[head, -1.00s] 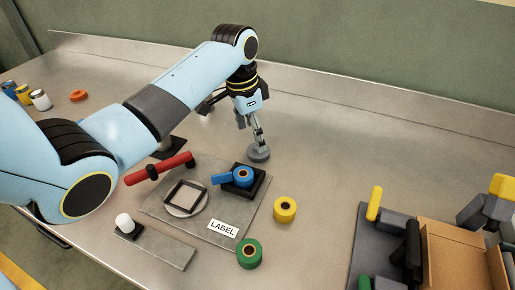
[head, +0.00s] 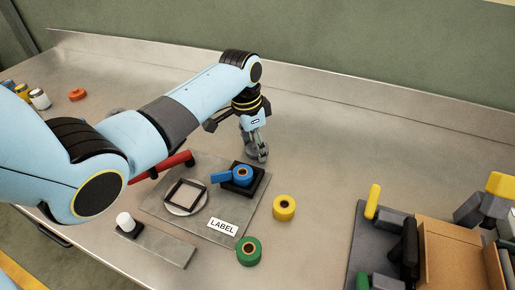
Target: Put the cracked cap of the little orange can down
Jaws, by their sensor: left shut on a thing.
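My left gripper (head: 261,149) reaches down at the back middle of the steel bench, beyond the grey plate. It is shut on a small grey round cap (head: 251,155), which is partly hidden by the fingers and looks tilted, close to the bench top. I cannot tell whether it touches the bench, and no crack can be made out. A small, low orange can (head: 77,94) stands at the far left of the bench, well away from the gripper. My right gripper is not in view.
A grey plate (head: 213,240) bears a blue roll (head: 242,174) in a black holder, a framed disc and a label. Yellow (head: 284,207) and green (head: 249,251) rolls stand beside it. A red-handled tool (head: 176,161) lies left. The bench behind and right of the gripper is clear.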

